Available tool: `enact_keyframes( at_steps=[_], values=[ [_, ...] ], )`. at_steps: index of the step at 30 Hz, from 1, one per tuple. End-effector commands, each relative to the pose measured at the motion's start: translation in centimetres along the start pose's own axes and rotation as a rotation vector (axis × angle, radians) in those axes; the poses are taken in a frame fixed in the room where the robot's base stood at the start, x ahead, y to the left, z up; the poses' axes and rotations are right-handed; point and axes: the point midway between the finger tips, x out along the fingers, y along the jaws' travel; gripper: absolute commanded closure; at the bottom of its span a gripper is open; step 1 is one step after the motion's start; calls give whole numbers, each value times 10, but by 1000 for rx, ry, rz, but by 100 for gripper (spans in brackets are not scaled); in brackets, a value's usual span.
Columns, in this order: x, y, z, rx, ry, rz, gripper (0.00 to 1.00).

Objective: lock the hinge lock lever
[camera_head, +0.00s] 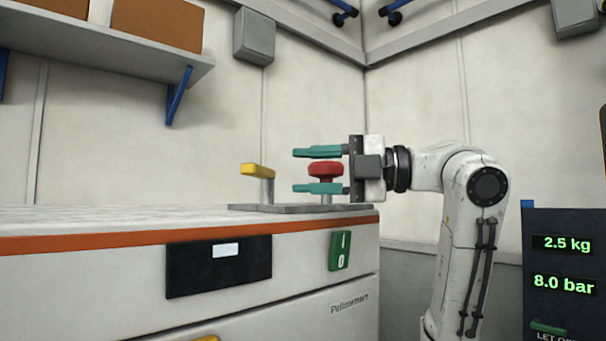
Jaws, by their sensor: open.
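A yellow lever (258,170) on a short grey post stands on a grey plate (243,208) on top of the white cabinet; it looks like the hinge lock lever, with its handle roughly level. A red knob (325,170) on its own post stands on the same plate, to the right. My gripper (297,170) comes in from the right with teal fingers, one above and one below the height of the red knob. The fingers are open, and their tips stop to the right of the yellow lever, with a gap between. I cannot tell whether the fingers touch the knob.
The cabinet (120,243) has an orange edge strip, a black panel (218,266) and a green switch (340,251). A display unit (560,265) reads 2.5 kg and 8.0 bar at right. A shelf (90,50) hangs upper left. The cabinet top left of the lever is clear.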

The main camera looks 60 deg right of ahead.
Motion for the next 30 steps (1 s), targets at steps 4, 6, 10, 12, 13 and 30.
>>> enact_keyframes(
  at_steps=[4, 6, 10, 12, 13, 30],
  values=[
    [0, 0, 0, -1, -3, -1, 55],
    [0, 1, -4, -5, -34, -10, 55],
    [-1, 2, -19, -12, -185, -34, 55],
    [-4, 1, -28, -11, -270, -30, 55],
    [-5, 1, -31, -10, -300, -25, 55],
    [41, 4, -21, 4, -388, -1, 55]
  ],
)
